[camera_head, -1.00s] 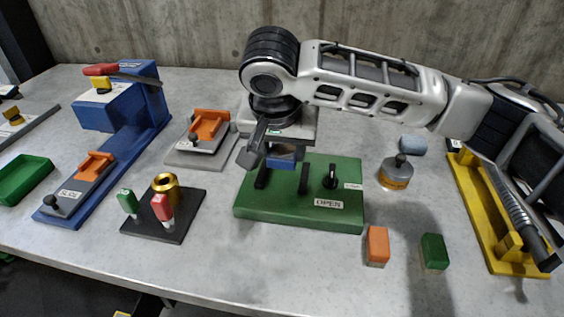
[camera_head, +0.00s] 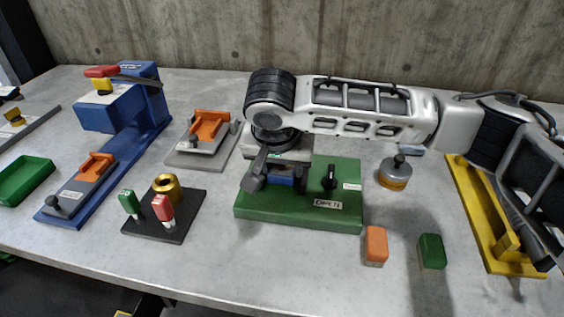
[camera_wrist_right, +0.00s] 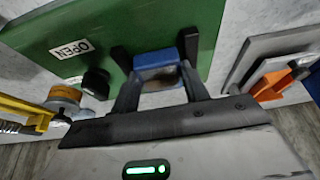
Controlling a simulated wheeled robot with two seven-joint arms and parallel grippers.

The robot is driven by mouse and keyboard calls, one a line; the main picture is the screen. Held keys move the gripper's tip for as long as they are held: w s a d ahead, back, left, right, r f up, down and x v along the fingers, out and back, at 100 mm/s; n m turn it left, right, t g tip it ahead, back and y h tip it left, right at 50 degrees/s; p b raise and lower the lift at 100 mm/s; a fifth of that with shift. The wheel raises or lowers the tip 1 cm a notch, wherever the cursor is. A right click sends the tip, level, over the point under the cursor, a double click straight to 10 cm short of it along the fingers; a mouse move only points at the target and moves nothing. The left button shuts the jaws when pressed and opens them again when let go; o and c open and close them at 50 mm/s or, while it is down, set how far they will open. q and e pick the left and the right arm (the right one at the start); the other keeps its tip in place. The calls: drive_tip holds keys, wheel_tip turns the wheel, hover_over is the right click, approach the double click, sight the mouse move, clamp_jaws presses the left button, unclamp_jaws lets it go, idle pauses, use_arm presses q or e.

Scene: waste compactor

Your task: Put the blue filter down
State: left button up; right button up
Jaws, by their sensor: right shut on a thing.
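The blue filter (camera_head: 284,174) is a small blue block, partly hidden by my right gripper in the head view. It shows more fully in the wrist view (camera_wrist_right: 158,60), between the two dark fingers. My right gripper (camera_head: 272,178) is shut on it, low over the green base (camera_head: 290,211). Two black upright posts (camera_wrist_right: 189,45) stand on this base, on either side of the filter. I cannot tell whether the filter touches the base. The base has a black knob (camera_head: 330,178) and a label, which reads OPEN (camera_wrist_right: 70,49) in the wrist view. My left gripper is not in view.
An orange block (camera_head: 376,245) and a green block (camera_head: 432,250) lie at the front right. A round orange-and-grey canister (camera_head: 394,173) stands right of the base. A yellow fixture (camera_head: 484,215) is farther right. A black stand (camera_head: 164,216) is on the left.

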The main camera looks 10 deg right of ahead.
drive_tip(key=o, duration=0.9)
drive_tip(key=shift+s+f, duration=0.15)
drive_tip(key=shift+f, duration=0.35)
drive_tip(key=shift+o, duration=0.6)
drive_tip(key=shift+f, duration=0.1)
drive_tip(key=shift+d, duration=0.1)
drive_tip(key=shift+r, duration=0.35)
drive_tip(key=v, duration=1.2)
drive_tip(key=shift+r, duration=0.45)
